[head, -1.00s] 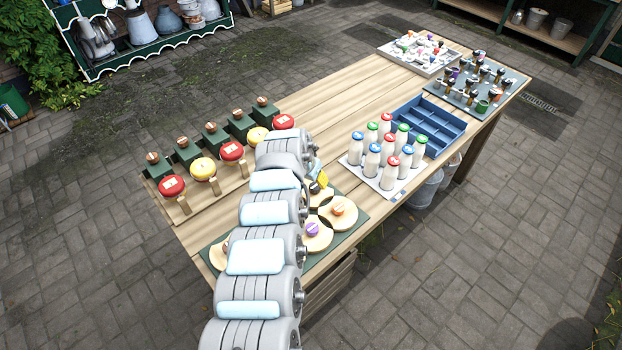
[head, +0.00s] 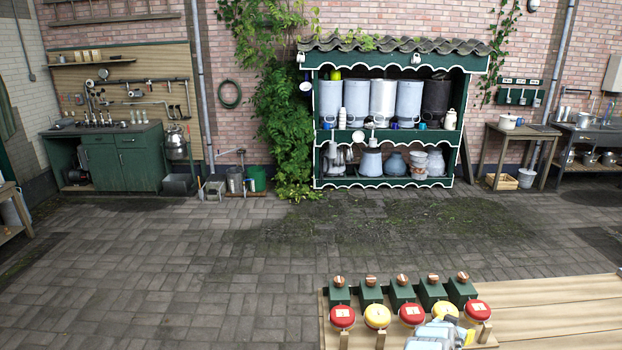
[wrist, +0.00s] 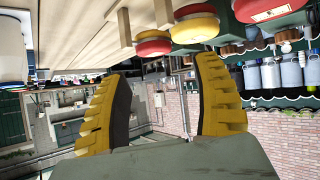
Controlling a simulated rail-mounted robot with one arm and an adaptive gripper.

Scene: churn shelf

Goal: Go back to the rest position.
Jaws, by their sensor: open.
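My gripper (wrist: 165,115) shows in the wrist view as two yellow ribbed fingers with dark inner pads, spread apart with nothing between them. In the head view part of my arm and yellow gripper shows at the bottom, in front of the row of red and yellow round-topped pieces (head: 377,316). In the wrist view, which is turned over, a red round piece (wrist: 265,8) and a yellow one (wrist: 195,28) appear above the fingers, apart from them. The gripper's exact height over the table cannot be told.
The wooden table (head: 560,310) carries green blocks with wooden knobs (head: 402,290) behind the round pieces. A green shelf (head: 385,120) with milk churns stands at the brick wall. A green cabinet (head: 120,158) stands at the left. The paved floor (head: 200,250) between is clear.

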